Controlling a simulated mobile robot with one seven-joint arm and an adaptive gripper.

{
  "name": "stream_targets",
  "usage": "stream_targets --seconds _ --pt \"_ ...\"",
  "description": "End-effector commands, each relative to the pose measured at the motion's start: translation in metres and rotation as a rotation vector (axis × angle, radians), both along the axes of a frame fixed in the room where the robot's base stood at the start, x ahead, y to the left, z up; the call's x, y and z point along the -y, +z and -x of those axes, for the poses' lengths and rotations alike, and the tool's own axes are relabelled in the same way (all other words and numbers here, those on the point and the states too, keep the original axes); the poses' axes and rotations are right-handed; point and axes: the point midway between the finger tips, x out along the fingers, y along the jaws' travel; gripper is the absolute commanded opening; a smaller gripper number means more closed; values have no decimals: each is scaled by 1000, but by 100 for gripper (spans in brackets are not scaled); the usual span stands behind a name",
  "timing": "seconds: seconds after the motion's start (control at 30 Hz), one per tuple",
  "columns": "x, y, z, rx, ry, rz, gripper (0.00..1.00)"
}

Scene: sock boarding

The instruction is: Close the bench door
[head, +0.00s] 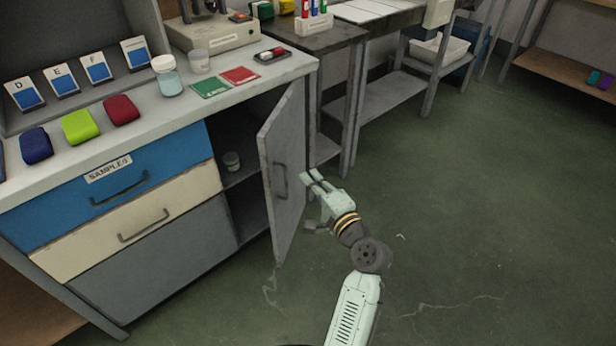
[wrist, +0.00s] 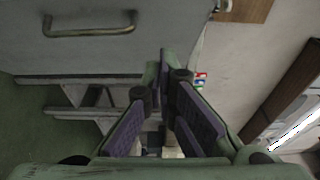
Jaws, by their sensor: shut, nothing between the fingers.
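The bench door (head: 288,165) is grey and hinged on the cabinet's right side. It stands open, swung out from the cabinet, with its handle (head: 280,181) on the face toward the right. My gripper (head: 308,178) is shut and empty, close to the door's outer face beside the handle; I cannot tell if it touches. In the wrist view the door (wrist: 160,50) fills the upper left, with its handle (wrist: 90,24) at top left. My gripper's fingers (wrist: 163,75) come together near the door's lower right there.
The bench top (head: 250,88) carries a microscope, jars, cards and coloured pouches. A blue drawer (head: 120,187) and a cream drawer (head: 130,225) are shut. A side table (head: 320,40) stands behind the door. Floor at right is clear.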

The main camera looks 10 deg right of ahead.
Motion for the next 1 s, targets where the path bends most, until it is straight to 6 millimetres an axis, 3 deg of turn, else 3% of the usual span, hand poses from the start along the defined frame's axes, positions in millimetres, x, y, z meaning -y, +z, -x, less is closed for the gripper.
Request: stream_targets --seconds 0.33,0.6,1.0 --pt "-31 3 -69 2 3 2 0" --pt "-62 1 -79 0 1 2 0" --pt "-66 0 -80 1 -1 3 0"
